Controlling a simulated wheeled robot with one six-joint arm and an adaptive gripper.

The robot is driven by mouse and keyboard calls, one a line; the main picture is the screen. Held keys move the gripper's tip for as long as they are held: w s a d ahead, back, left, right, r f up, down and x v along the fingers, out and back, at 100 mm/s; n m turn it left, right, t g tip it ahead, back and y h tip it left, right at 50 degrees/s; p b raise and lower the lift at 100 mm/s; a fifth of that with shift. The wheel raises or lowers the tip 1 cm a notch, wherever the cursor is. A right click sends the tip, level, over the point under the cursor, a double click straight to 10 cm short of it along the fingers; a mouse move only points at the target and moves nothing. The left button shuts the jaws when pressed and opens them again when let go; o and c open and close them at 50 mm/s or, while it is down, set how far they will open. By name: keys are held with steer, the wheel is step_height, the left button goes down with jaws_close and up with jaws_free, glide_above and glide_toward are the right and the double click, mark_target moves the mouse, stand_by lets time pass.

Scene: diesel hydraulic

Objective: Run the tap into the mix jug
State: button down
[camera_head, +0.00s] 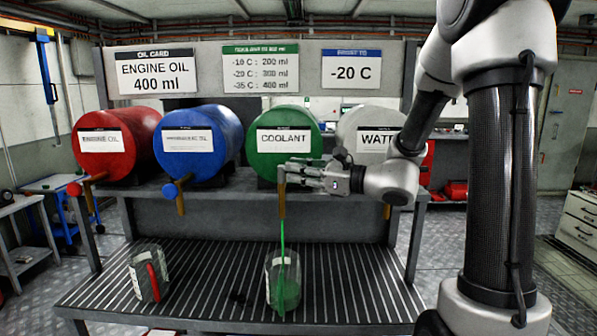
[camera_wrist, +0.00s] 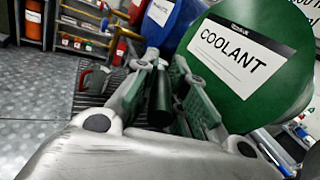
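The green coolant drum (camera_head: 284,140) has a brown tap spout (camera_head: 282,200) at its front. A thin green stream (camera_head: 282,245) runs from the spout into a clear jug (camera_head: 284,283) on the slatted bench. This jug holds green liquid; its level is hard to read. My gripper (camera_head: 290,175) is at the coolant tap. In the wrist view my gripper's fingers (camera_wrist: 164,75) lie on both sides of a dark tap handle (camera_wrist: 160,100) and look shut on it, in front of the coolant drum (camera_wrist: 250,85). A second clear jug (camera_head: 145,275), with a red part, stands at the left.
Red engine oil (camera_head: 117,142), blue (camera_head: 197,142) and grey water (camera_head: 365,130) drums stand in the same row on the rack. Signs above read engine oil 400 ml, a coolant table (camera_head: 261,70) and -20 C (camera_head: 351,72). The bench (camera_head: 350,280) is clear right of the filling jug.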

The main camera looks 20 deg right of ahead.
steer(key=shift+w+d+n+g+y, duration=0.2)
steer(key=shift+w+n+g+y, duration=0.05)
steer(key=shift+n+g+y, duration=0.4)
steer(key=c, duration=1.4)
jaws_free()
steer(key=shift+s, duration=0.1)
steer(key=v, duration=1.2)
steer(key=shift+r, duration=0.15)
